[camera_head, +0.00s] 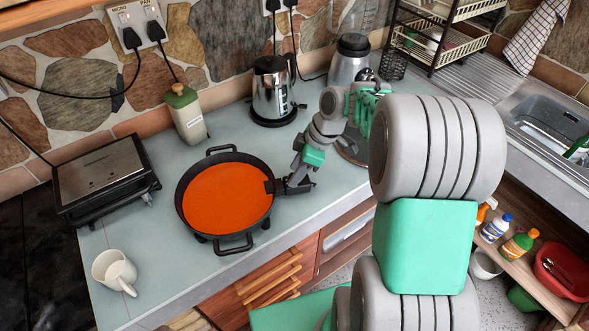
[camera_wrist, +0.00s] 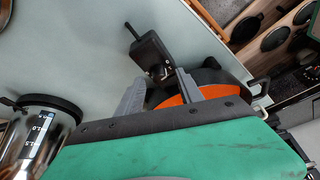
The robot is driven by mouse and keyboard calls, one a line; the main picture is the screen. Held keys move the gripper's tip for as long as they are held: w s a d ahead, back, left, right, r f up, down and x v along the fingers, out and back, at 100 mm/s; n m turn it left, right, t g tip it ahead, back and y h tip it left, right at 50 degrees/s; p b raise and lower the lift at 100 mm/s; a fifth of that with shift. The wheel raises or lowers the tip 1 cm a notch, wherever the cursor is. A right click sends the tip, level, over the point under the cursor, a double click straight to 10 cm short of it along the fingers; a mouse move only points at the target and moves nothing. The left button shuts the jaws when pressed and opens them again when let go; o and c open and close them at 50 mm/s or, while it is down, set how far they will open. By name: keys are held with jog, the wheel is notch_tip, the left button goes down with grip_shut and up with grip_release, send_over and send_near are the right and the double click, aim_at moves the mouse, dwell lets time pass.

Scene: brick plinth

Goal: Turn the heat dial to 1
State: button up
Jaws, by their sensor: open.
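The round black electric pan (camera_head: 183,212) with an orange inside stands on the grey counter. The heat dial's black control block (camera_head: 270,187) sits at the pan's right side, partly hidden by my gripper. My gripper (camera_head: 288,186) is low beside the pan, at this block. In the wrist view the block (camera_wrist: 149,48) lies just beyond the fingertips, with the pan (camera_wrist: 205,74) behind and to its right. My gripper's two fingers (camera_wrist: 158,84) are apart, with nothing visibly held. The dial's marks and setting are too small to read.
A flat grill (camera_head: 103,178) and a white mug (camera_head: 113,270) stand left of the pan. Black cords hang from the wall sockets (camera_head: 135,22). The counter's front edge runs close below the pan.

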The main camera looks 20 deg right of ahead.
jog(key=shift+a+f, duration=0.15)
jog(key=shift+f, duration=0.25)
grip_shut()
dwell(0.4)
